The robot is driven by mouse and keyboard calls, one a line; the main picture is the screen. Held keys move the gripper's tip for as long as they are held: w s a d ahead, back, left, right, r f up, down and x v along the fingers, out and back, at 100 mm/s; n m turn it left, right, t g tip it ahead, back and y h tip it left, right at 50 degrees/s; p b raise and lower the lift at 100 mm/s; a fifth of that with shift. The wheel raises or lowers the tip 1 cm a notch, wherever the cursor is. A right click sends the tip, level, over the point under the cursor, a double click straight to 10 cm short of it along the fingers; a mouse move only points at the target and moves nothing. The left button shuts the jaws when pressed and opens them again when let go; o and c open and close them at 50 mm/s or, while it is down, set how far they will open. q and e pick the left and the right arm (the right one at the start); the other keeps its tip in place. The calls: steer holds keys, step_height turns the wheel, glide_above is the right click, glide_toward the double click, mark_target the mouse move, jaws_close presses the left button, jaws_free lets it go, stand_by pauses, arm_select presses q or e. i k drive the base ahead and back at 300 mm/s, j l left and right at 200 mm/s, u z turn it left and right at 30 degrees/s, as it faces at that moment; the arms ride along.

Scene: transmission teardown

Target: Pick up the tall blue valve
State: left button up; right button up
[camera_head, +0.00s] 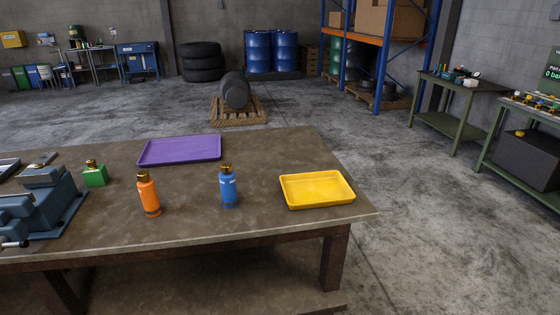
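The tall blue valve (228,188) stands upright on the brown workbench (190,220), with a brass-coloured top. It is between an orange valve and a yellow tray, and nothing touches it. A tall orange valve (148,195) with a brass-coloured top stands upright to its left. A short green valve (95,175) stands farther left, beside the vise. Neither of my grippers shows in the head view.
A yellow tray (317,189) lies at the bench's right end and a purple tray (180,150) at its back edge; both look empty. A blue-grey vise (40,205) occupies the left end. The bench surface around the blue valve is clear.

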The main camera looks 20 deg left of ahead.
mark_target(226, 181)
steer(key=j+u, duration=0.3)
steer(key=u, duration=0.15)
steer(key=j+u, duration=0.45)
steer(key=l, duration=0.1)
